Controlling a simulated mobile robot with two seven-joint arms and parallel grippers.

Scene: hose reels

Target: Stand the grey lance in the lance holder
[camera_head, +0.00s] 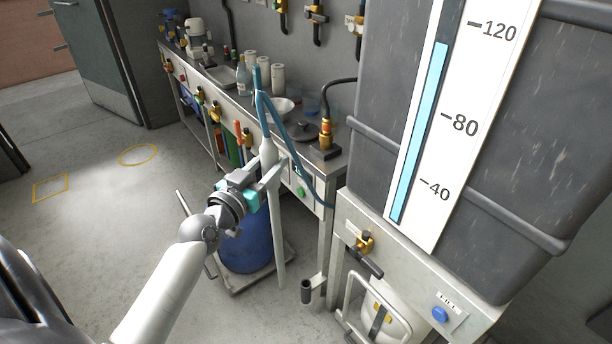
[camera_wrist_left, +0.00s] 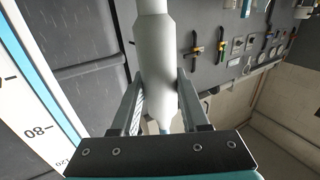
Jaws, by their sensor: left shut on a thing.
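The grey lance (camera_head: 277,230) is held roughly upright by my left gripper (camera_head: 268,182), which is shut on its thick grey body. In the left wrist view the lance body (camera_wrist_left: 155,65) lies between the two fingers (camera_wrist_left: 158,95). A blue hose (camera_head: 290,143) loops from the lance's upper end down to the right. The lance's thin lower tube ends near the floor in the picture, a little left of a dark open cup (camera_head: 307,291) on a bracket, which looks like the lance holder. The lance and cup appear apart. My right gripper is not in view.
A blue drum (camera_head: 245,245) on a low trolley (camera_head: 262,277) stands behind the lance. A bench (camera_head: 228,97) with bottles and bowls runs along the wall. A large grey tank (camera_head: 510,130) with a level gauge stands at the right. The floor at left is clear.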

